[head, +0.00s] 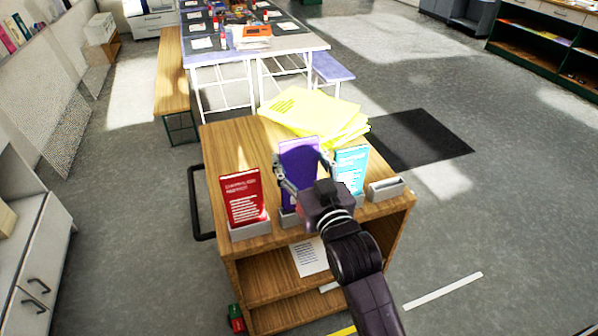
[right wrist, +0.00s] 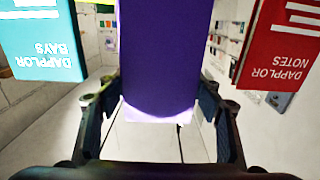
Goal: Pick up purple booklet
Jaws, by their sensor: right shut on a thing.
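The purple booklet (head: 299,166) stands upright at the front of the wooden cart, between a red and a teal booklet. My right gripper (head: 301,178) reaches it from the front with a finger at each side edge, shut on it. In the right wrist view the purple booklet (right wrist: 158,55) fills the middle between the two fingers. Its lower part is partly hidden by the gripper in the head view, so I cannot tell whether it is clear of its grey holder (head: 288,218). My left gripper is not in view.
The red booklet (head: 243,196) stands in a grey holder at left, and the teal booklet (head: 351,168) at right. An empty grey holder (head: 386,190) sits at the cart's right edge. Yellow packets (head: 312,110) lie behind. The cart top (head: 228,146) is bare at back left.

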